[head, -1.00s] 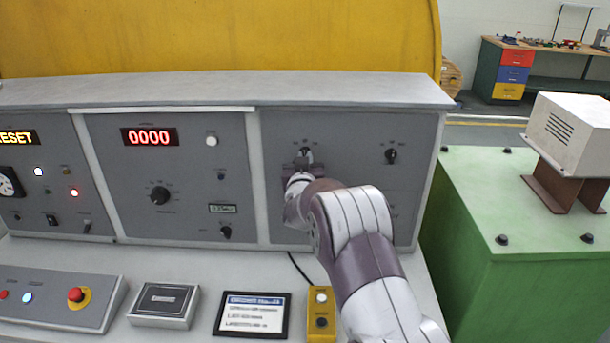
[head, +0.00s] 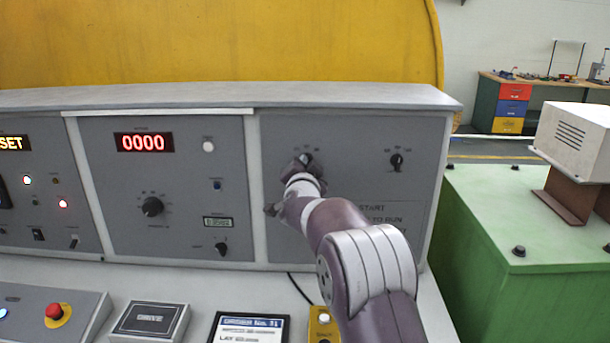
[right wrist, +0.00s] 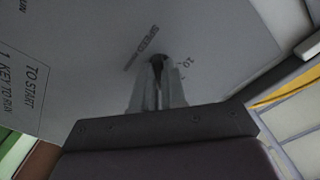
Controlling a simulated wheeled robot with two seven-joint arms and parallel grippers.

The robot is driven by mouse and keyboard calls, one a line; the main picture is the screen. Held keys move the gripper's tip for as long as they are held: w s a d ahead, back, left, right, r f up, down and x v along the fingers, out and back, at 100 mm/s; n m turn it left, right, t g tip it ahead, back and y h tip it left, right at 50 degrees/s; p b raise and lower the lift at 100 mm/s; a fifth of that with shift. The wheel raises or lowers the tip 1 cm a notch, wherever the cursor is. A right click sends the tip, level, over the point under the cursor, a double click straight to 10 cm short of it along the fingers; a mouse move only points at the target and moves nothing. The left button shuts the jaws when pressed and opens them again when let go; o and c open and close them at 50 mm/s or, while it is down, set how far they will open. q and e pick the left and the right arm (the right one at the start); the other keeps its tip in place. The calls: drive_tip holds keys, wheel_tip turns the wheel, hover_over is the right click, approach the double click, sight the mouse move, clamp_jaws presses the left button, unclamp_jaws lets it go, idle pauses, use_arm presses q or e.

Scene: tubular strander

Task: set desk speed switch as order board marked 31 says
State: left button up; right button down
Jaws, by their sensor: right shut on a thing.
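The desk speed switch (right wrist: 157,61) is a small dark knob on the grey right-hand panel; printing that seems to read "SPEED" stands beside it in the right wrist view. My right gripper (right wrist: 158,82) is shut on it, fingertips close to the panel. In the head view my right gripper (head: 303,164) covers most of the knob, so its pointing direction is hidden. The order board (head: 250,325) is a dark-framed white card on the desk, headed "ORDER No. 31". Its lower lines are cut off or too small to read. My left gripper is out of view.
Another black knob (head: 397,161) sits right of the switch. A yellow button box (head: 322,322) stands beside the order board. A green cabinet (head: 500,225) stands at the right.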

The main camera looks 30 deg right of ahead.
drive_tip(key=shift+r+m+b, duration=0.1)
drive_tip(key=shift+m+b, duration=0.2)
drive_tip(key=shift+m, duration=0.2)
drive_tip(key=c, duration=1.2)
unclamp_jaws()
drive_tip(key=shift+s, duration=0.1)
drive_tip(key=b+v, duration=0.2)
drive_tip(key=v, duration=1)
drive_tip(key=shift+s, duration=0.4)
